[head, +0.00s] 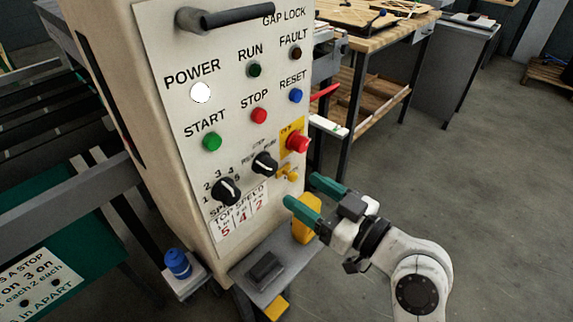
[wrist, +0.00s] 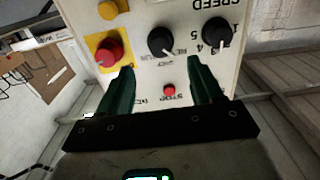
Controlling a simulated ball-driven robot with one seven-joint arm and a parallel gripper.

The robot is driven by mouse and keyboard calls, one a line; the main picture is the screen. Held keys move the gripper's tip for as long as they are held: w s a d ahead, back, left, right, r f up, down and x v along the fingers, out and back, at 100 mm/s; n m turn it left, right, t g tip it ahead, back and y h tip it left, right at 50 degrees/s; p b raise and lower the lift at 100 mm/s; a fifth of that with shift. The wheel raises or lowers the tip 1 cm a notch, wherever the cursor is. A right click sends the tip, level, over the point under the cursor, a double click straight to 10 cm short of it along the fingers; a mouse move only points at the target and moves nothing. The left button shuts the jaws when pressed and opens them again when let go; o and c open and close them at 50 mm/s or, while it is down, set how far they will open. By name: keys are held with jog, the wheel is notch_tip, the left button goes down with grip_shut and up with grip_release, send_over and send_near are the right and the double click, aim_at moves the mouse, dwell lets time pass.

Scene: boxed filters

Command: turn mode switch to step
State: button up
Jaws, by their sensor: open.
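The mode switch (head: 264,163) is a black rotary knob with a white pointer mark on the cream control panel (head: 160,45). It sits between the speed knob (head: 226,191) and the red mushroom button (head: 298,141). Its small labels are only partly readable; I cannot tell which position it points to. My gripper (head: 302,190) is open and empty, in front of the panel at lower right. In the wrist view, which sees the panel upside down, the mode switch (wrist: 161,41) shows beyond and between the two green fingers (wrist: 161,66). No contact shows.
Other panel buttons are green START (head: 211,142), red STOP (head: 259,116) and blue RESET (head: 295,96). A black handle (head: 237,17) juts out above. A grey shelf (head: 290,262) lies below the panel. A blue-capped object (head: 178,264) stands lower left. Floor at right is clear.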

aim_at(273, 171)
jog(key=p+x, duration=0.1)
jog(key=x, duration=0.8)
jog(key=c, duration=1.1)
